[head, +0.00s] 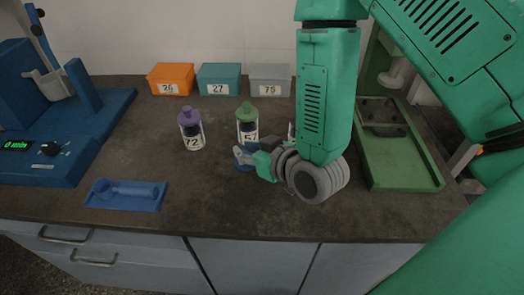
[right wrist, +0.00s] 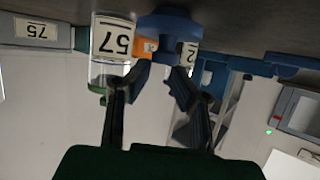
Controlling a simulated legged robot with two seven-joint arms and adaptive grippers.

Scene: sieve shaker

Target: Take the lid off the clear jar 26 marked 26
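A blue lid (right wrist: 170,22) with a knob is at my right gripper, close above or on the bench top; the wrist view is upside down. My right gripper (right wrist: 160,66) has its fingertips on either side of the knob and appears shut on it. In the head view the right gripper (head: 245,156) is low over the bench, in front of the green-lidded jar, with a bit of blue under it. A clear jar edge (head: 291,131) shows beside my right arm; the arm hides most of it, and its number cannot be read. My left gripper is not in view.
A purple-lidded jar 72 (head: 191,130) and a green-lidded jar 57 (head: 247,124) stand nearby. Boxes 26 (head: 171,79), 27 (head: 219,79) and 75 (head: 270,79) line the wall. A blue holder (head: 126,194) lies front left. A green tray (head: 405,177) is right.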

